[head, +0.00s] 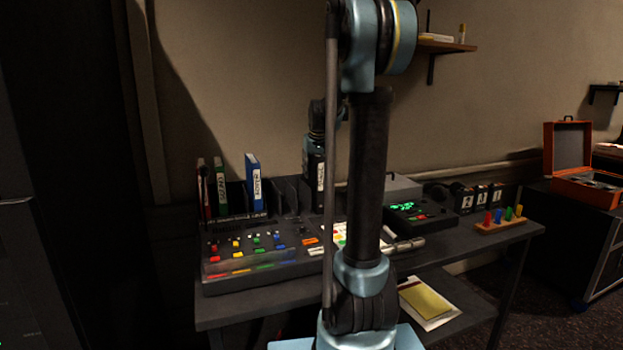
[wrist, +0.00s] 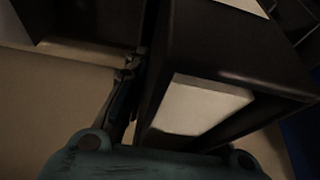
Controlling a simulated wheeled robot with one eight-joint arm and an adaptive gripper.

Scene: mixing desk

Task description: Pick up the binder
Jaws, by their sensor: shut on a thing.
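My gripper (head: 316,140) is behind my arm's upright link in the head view. It points down and is shut on a black binder (head: 312,188) with a white label on its spine. The binder stands upright near the right end of the desktop rack. Its lower end is partly hidden, so I cannot tell whether it still touches the rack. In the wrist view the black binder (wrist: 215,50) fills much of the picture, with a pale label facing me. One finger shows beside it; the other is hidden.
A blue binder (head: 254,183), a green binder (head: 221,188) and a red binder (head: 203,190) stand in the rack (head: 285,197) to the left. A mixing console (head: 262,262) lies in front. A black device with green lights (head: 420,215) is to the right. A shelf (head: 447,46) is above.

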